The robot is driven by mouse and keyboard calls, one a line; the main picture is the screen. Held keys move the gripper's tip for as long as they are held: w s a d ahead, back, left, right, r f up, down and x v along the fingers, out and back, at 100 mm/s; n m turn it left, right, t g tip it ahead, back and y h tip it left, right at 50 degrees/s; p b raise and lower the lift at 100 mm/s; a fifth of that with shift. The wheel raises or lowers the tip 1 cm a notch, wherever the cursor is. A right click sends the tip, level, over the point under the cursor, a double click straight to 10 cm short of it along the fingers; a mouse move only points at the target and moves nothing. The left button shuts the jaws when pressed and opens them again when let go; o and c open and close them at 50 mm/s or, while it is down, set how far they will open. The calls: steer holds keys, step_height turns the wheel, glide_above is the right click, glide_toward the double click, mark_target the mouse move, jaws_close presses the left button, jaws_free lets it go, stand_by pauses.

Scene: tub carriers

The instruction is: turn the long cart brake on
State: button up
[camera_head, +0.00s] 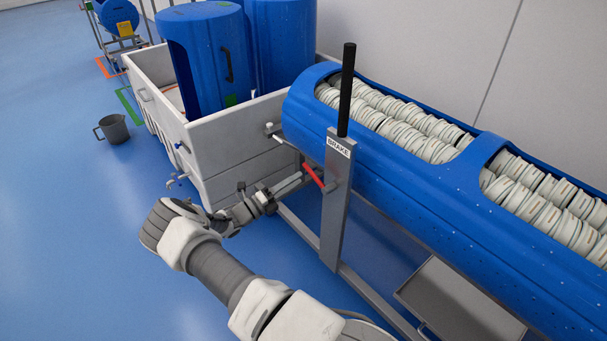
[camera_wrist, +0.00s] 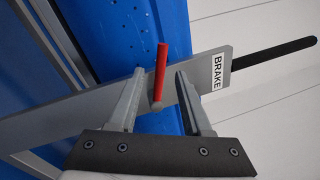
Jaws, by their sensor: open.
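The long cart (camera_head: 400,165) carries a blue perforated tub. A grey upright post (camera_head: 333,215) at its near side bears a BRAKE label (camera_head: 339,147) and a black bar on top. The red brake lever (camera_head: 313,177) sticks out from the post below the label, pointing up and left in the head view. My gripper (camera_head: 292,185) is open just left of the lever. In the wrist view, the red lever (camera_wrist: 161,72) appears between the two open fingers of my gripper (camera_wrist: 160,82), with gaps on both sides. Whether it lies at fingertip depth I cannot tell.
A white tub (camera_head: 240,135) with blue cylinders stands behind my gripper, close to it. White round pieces fill the cart's openings. A grey tray (camera_head: 455,305) sits low under the cart. The left floor is mostly clear.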

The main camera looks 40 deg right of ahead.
steer(key=a+f, duration=0.2)
steer(key=a, duration=1)
steer(key=shift+a+f+p, duration=0.2)
steer(key=shift+a+p, duration=0.1)
steer(key=shift+p, duration=0.15)
steer(key=shift+s+r, duration=0.1)
steer(key=shift+r, duration=0.05)
steer(key=s+a+r+m+g+y, duration=0.1)
steer(key=s+r+m+y, duration=0.25)
steer(key=r+m, duration=0.3)
steer(key=s+r+m+g+y, duration=0.1)
steer(key=s+r+m+y, duration=0.2)
steer(key=r+m+y, duration=0.3)
steer(key=s+a+r+m+g+y, duration=0.1)
steer(key=s+r+m+g+y, duration=0.15)
steer(key=r+m, duration=0.4)
steer(key=s+a+r+m+t+y, duration=0.45)
steer(key=s+r+m, duration=0.3)
steer(key=s, duration=0.25)
steer(key=s+a+r+m+t+y, duration=0.5)
steer(key=s+r, duration=0.3)
steer(key=s, duration=0.3)
step_height(320, 180, up, 21)
steer(key=a+h+p, duration=0.1)
steer(key=p, duration=2)
steer(key=shift+w+a+m, duration=0.2)
steer(key=shift+m, duration=0.15)
